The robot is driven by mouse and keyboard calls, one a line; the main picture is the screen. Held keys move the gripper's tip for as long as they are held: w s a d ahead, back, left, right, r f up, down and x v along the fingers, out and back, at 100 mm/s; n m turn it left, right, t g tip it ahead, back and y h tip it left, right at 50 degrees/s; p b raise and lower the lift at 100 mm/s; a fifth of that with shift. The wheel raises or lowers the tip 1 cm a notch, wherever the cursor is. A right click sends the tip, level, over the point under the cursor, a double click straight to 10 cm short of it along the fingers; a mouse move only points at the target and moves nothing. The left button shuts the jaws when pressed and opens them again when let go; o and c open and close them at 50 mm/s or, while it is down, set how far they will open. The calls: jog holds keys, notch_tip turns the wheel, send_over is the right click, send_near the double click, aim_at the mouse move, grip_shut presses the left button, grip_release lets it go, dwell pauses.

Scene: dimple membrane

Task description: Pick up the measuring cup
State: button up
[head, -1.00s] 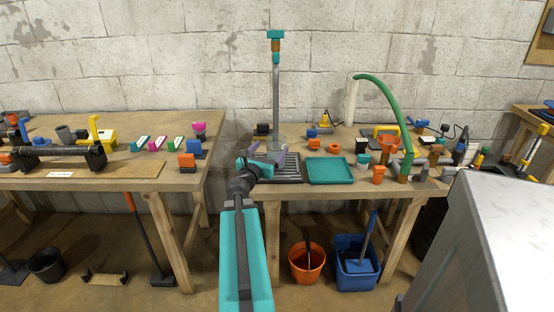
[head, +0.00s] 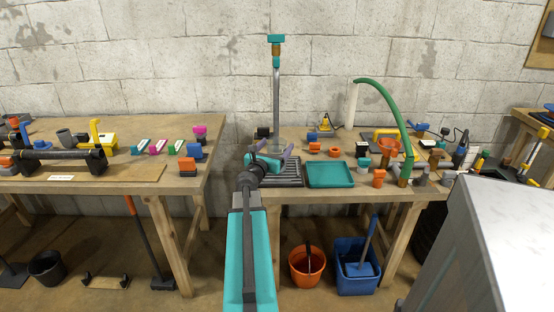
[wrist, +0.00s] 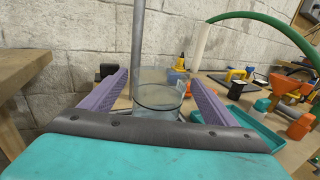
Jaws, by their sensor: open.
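The measuring cup (wrist: 158,97) is a clear, see-through cup with a dark line around it. In the wrist view it stands upright between the two purple fingers of my gripper (wrist: 158,92), just ahead of the palm, with a visible gap on each side. Its lower part is hidden behind the gripper's dark front edge. In the head view my gripper (head: 272,148) is open over the dark ribbed rack (head: 290,180) at the left end of the right table, and it largely hides the cup.
A grey vertical pipe (head: 276,100) with a teal top stands close behind the cup. A teal tray (head: 330,185) lies right of the rack. Orange and blue pieces and a green hose (head: 387,96) are farther right. A gap separates the left table (head: 100,180).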

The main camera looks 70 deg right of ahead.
aim_at(280, 140)
jog(key=shift+d, duration=0.15)
jog(key=shift+d, duration=2.45)
jog(key=c, duration=1.9)
jog(key=shift+r+p, duration=0.15)
jog(key=shift+p, duration=0.15)
